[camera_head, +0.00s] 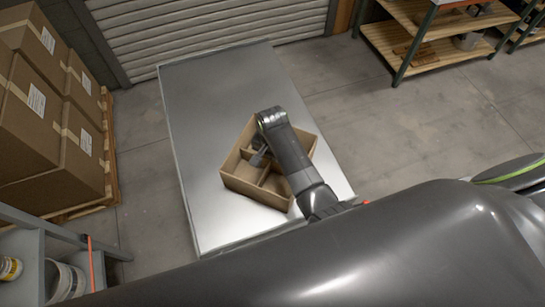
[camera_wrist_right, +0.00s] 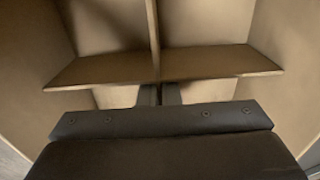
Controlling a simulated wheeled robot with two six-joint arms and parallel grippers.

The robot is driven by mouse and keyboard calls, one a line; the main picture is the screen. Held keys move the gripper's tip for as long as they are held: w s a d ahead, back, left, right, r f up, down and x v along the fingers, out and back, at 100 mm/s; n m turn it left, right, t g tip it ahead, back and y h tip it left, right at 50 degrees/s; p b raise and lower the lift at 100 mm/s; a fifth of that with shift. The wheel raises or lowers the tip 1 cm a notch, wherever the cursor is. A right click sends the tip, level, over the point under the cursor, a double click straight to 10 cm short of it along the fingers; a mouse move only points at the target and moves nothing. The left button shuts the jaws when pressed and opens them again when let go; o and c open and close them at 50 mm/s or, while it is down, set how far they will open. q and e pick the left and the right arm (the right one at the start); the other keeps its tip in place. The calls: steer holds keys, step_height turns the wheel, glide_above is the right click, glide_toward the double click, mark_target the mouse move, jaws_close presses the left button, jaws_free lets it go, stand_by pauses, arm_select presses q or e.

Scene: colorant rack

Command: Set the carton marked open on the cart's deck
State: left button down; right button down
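An open-topped brown carton (camera_head: 252,191) with crossed dividers is over the bare metal deck of the cart (camera_head: 212,105), towards its near end. It looks to rest on the deck, but its underside is hidden. No marking on it is readable. My right arm reaches over the carton, and its gripper (camera_head: 259,158) is down inside among the dividers. In the right wrist view, the two dark fingers (camera_wrist_right: 160,95) are close together at the crossing of the dividers (camera_wrist_right: 205,63), with a divider seemingly pinched between them. My left gripper is not in view.
Stacked closed boxes (camera_head: 55,110) stand on a pallet at the left. A grey shelf (camera_head: 28,243) with tins is at the lower left. A wooden rack (camera_head: 425,40) stands at the upper right. The deck's far half is clear, with a shutter (camera_head: 200,25) behind.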

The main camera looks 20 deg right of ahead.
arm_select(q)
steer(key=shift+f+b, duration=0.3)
arm_select(e)
steer(key=shift+f, duration=0.6)
steer(key=c, duration=1.6)
jaws_free()
steer(key=shift+o, duration=0.2)
steer(key=shift+r, duration=0.15)
